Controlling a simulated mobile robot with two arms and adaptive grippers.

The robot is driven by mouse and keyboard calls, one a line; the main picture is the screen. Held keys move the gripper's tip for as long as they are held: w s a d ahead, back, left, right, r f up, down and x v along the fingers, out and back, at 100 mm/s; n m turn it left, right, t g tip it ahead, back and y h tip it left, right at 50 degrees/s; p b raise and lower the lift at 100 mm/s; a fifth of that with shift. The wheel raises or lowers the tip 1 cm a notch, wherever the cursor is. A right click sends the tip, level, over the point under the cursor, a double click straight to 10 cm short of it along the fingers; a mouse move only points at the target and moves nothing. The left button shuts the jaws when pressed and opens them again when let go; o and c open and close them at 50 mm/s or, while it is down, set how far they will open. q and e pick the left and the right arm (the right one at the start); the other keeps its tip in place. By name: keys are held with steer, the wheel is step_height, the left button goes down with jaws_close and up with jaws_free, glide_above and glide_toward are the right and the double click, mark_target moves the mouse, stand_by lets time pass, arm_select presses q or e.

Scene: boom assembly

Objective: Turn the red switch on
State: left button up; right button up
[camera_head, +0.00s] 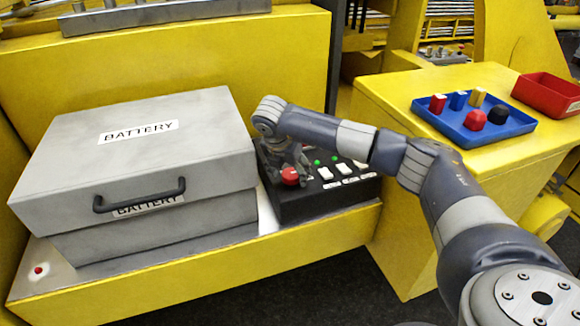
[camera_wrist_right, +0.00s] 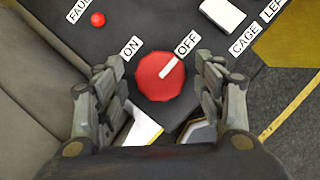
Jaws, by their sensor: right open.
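The red switch (camera_head: 290,177) is a round red knob on a black control box (camera_head: 290,208), beside the battery case. In the right wrist view the red switch (camera_wrist_right: 155,88) has a white pointer aimed at the OFF label (camera_wrist_right: 187,43); the ON label (camera_wrist_right: 131,47) is to its left. My right gripper (camera_head: 284,160) is right at the switch. In the wrist view my right gripper (camera_wrist_right: 161,73) is open, one finger on each side of the knob, with small gaps visible. I cannot tell how deep the fingertips reach. My left gripper is not in view.
A grey battery case (camera_head: 140,150) stands just left of the control box. White switches (camera_head: 325,173) and green lights sit right of the knob. A blue tray (camera_head: 450,120) with coloured pieces and a red bin (camera_head: 545,92) rest on the yellow surface at right.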

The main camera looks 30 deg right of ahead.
steer(key=shift+f, duration=0.15)
steer(key=c, duration=1)
steer(key=shift+c, duration=0.2)
